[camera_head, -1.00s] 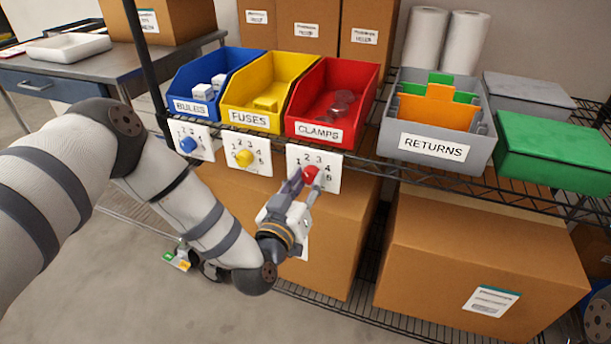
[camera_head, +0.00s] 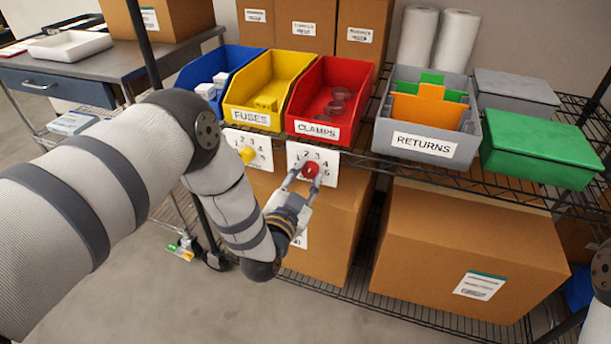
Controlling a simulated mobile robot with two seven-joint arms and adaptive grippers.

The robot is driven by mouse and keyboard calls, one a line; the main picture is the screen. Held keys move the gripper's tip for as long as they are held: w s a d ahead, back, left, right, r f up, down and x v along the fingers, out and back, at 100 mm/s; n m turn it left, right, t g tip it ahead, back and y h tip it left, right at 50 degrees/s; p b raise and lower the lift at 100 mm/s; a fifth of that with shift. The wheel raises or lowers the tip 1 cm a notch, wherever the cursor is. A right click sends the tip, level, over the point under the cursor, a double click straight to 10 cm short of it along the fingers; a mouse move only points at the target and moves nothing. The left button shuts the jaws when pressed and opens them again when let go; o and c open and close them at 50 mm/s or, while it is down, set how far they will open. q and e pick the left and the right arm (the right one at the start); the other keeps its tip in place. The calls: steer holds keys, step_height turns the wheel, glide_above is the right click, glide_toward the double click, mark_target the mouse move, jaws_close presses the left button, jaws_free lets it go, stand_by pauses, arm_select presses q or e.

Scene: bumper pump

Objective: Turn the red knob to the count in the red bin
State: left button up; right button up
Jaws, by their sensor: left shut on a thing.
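The red knob (camera_head: 311,170) sits on a white numbered dial plate (camera_head: 328,158) below the red bin (camera_head: 340,72), which is labelled CLAMPS. My left gripper (camera_head: 302,177) reaches up from below with its fingers around the red knob and is shut on it. The fingers cover part of the dial, and the knob's pointing direction is too small to tell. A few round, clear-looking clamps (camera_head: 335,106) lie in the red bin; they overlap, so their exact number is hard to read. My right gripper is not in view.
The yellow FUSES bin (camera_head: 268,82) with its yellow knob (camera_head: 248,155) and the blue bin (camera_head: 208,72) stand to the left. A grey RETURNS bin (camera_head: 424,142) and a green lidded box (camera_head: 540,150) stand to the right. Cardboard boxes (camera_head: 470,245) fill the lower shelf.

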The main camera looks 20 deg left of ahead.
arm_select(q)
steer(key=shift+a+m, duration=0.1)
steer(key=shift+m, duration=0.2)
stand_by(0.4)
steer(key=o, duration=1.2)
steer(key=shift+c, duration=0.2)
steer(key=shift+s, duration=0.1)
steer(key=s, duration=1.1)
steer(key=shift+s+a, duration=0.2)
steer(key=shift+s, duration=0.2)
